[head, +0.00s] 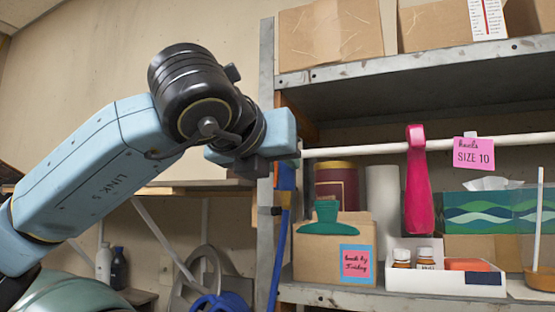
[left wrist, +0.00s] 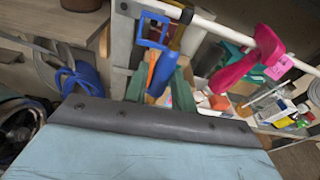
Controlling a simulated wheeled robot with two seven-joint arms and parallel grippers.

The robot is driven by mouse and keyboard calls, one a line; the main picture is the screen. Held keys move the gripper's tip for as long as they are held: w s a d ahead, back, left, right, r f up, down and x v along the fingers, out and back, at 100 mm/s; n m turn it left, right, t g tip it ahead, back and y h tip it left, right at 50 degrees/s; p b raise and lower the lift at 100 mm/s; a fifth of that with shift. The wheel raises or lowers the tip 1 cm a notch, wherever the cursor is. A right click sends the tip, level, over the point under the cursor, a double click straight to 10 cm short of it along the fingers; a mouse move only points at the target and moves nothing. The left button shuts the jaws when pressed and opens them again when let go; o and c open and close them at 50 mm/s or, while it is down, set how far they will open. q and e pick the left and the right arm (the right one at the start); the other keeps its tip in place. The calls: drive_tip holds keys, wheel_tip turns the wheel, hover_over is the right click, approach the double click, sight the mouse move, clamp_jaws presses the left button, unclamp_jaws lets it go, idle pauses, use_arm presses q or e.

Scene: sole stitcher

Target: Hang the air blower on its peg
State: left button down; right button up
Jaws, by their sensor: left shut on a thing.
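My left gripper (head: 285,145) is raised in front of the shelf's left post and points to the right. A white horizontal rail (head: 350,151) runs across the shelf front. A pink tool (head: 417,190) hangs on it and shows in the left wrist view (left wrist: 235,72). My right gripper is not in view.
A pink SIZE 10 note (head: 473,153) hangs at the rail. Below are a cardboard box (head: 310,255) with a green thing (head: 325,220) at its front, and a white tray (head: 445,278) with small bottles.

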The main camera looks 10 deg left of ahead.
sight(282, 166)
use_arm(q)
drive_tip(key=shift+b, duration=0.85)
idle(0.9)
drive_tip(key=shift+x, duration=1.05)
idle(0.5)
drive_tip(key=shift+w+d+r, duration=0.1)
drive_tip(key=shift+w+d, duration=0.05)
drive_tip(key=shift+w, duration=0.3)
idle(0.4)
drive_tip(key=shift+w+f+b, duration=0.1)
drive_tip(key=shift+f+b, duration=0.25)
drive_tip(key=shift+b, duration=0.4)
idle(0.5)
drive_tip(key=c, duration=0.8)
unclamp_jaws()
drive_tip(key=shift+o, duration=0.2)
